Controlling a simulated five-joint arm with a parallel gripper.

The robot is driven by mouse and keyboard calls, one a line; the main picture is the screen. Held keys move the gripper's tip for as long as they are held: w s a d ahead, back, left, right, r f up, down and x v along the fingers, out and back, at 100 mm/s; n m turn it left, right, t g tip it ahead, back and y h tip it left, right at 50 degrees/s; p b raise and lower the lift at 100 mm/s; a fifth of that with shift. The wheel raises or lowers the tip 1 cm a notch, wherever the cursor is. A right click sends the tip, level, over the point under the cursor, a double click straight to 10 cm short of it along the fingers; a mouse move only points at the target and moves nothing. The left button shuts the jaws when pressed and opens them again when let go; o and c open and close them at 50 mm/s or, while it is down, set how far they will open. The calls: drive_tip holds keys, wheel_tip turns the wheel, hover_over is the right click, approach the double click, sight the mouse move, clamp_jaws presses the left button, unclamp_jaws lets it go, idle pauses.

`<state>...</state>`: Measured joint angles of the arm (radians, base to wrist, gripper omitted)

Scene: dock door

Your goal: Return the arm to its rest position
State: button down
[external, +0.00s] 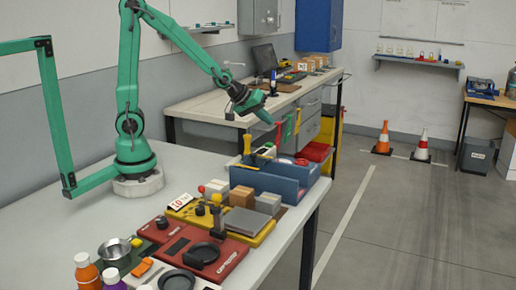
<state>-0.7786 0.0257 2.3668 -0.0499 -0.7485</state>
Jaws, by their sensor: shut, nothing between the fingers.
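My green arm (128,75) rises from a round pale base on the white table (60,235) and bends over to the right. My gripper (268,119) is at its end, shut and empty, pointing down and to the right. It hangs in the air near the upright tools of the blue tool caddy (285,182). Whether it touches any of them cannot be told from this view.
Along the table's right edge are a red device (195,250), a yellow tray (253,233) with blocks, a metal pot (114,250) and bottles (87,272). A workbench (210,103) with a laptop stands behind. The table's left part is clear.

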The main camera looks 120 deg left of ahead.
drive_tip(key=d+r+m+h, duration=0.2)
drive_tip(key=d+r+m, duration=0.15)
drive_tip(key=d, duration=0.55)
drive_tip(key=d+r+m+h, duration=0.25)
drive_tip(key=d+m, duration=0.25)
drive_tip(key=d, duration=0.4)
drive_tip(key=s+d+r+m+g+h, duration=0.1)
drive_tip(key=s+d+r+m+h, duration=0.1)
drive_tip(key=s+d+m, duration=0.6)
drive_tip(key=shift+s+d+r+m, duration=0.25)
drive_tip(key=shift+d+r+m, duration=0.2)
drive_tip(key=shift+d, duration=1.8)
